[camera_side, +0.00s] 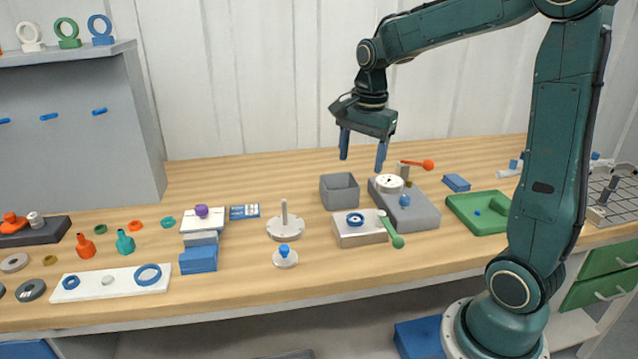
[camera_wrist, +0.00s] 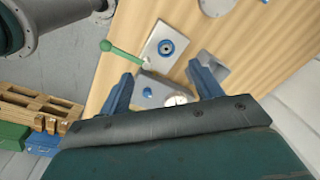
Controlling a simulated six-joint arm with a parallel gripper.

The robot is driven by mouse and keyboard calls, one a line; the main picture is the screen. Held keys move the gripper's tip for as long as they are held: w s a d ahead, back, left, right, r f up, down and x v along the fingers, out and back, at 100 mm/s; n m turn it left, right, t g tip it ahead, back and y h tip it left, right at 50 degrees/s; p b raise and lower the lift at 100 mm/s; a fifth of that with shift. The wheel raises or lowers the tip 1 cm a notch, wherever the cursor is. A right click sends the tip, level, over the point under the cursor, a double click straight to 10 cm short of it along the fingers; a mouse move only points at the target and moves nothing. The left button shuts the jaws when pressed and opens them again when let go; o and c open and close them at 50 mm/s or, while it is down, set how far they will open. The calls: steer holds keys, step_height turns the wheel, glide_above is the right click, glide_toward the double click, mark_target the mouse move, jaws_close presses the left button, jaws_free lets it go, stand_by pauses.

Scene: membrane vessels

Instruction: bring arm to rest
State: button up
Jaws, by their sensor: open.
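My gripper (camera_side: 363,155) hangs from my arm above the back middle of the bench, with its two blue fingers spread and nothing between them. It is above and clear of a grey open box (camera_side: 340,192) and a grey block (camera_side: 418,216) that carries a white round dial-like part (camera_side: 389,184) and a blue knob (camera_side: 404,200). In the wrist view my gripper's fingers (camera_wrist: 161,90) are apart, with the grey block (camera_wrist: 160,86) seen beyond them. A silver plate (camera_side: 348,235) with a blue ring (camera_side: 355,219) and a green-handled tool (camera_side: 392,232) is in front of the box.
A green tray (camera_side: 470,222) and a blue block (camera_side: 456,183) lie to the right. A disc with an upright post (camera_side: 285,226), stacked blocks (camera_side: 200,238) and a white strip with rings (camera_side: 110,281) are to the left. A grey shelf (camera_side: 85,135) stands at the back left.

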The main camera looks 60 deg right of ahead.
steer(key=s+a+r+n+t, duration=0.3)
steer(key=s+a+n, duration=1)
steer(key=n, duration=0.5)
steer(key=s+t, duration=0.1)
steer(key=s, duration=0.1)
steer(key=shift+s+a+r+t, duration=0.15)
steer(key=shift+s+t, duration=0.15)
